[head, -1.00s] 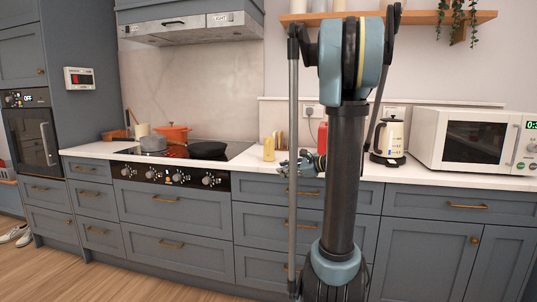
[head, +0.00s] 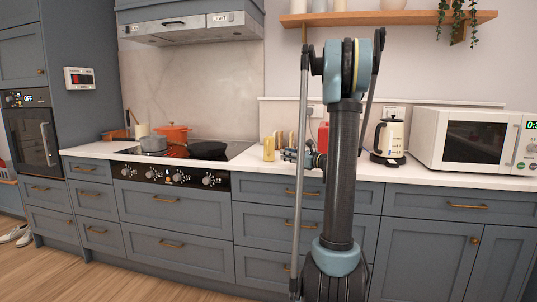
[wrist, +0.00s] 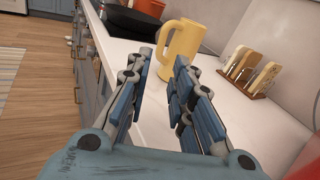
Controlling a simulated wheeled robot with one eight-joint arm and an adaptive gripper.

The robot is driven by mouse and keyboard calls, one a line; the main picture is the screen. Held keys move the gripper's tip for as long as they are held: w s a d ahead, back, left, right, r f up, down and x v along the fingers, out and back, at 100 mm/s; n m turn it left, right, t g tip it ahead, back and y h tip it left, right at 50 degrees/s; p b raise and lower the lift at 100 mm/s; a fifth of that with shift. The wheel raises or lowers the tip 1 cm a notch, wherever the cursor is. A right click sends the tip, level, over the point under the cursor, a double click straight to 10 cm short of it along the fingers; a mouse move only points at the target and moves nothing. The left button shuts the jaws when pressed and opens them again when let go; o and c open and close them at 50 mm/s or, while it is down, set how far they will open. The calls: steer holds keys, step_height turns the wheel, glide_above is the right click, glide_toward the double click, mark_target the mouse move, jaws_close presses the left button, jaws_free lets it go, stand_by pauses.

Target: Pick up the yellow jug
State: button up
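The yellow jug (wrist: 181,50) stands upright on the white counter in the wrist view, its handle on the left side. It also shows in the head view (head: 269,149), right of the hob. My gripper (wrist: 165,60) is open and empty, with its two blue-padded fingers apart. The fingers point toward the jug, which stands just beyond the tips and shows through the gap between them. In the head view my gripper (head: 286,154) is low over the counter, right beside the jug; my arm hides part of the counter behind it.
A dark pan (wrist: 128,20) lies on the hob at the left. A red object (head: 323,137), a kettle (head: 389,140) and a microwave (head: 466,140) stand along the counter to the right. Counter around the jug is clear.

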steer(key=x, duration=1.1)
steer(key=shift+d, duration=0.1)
jaws_close()
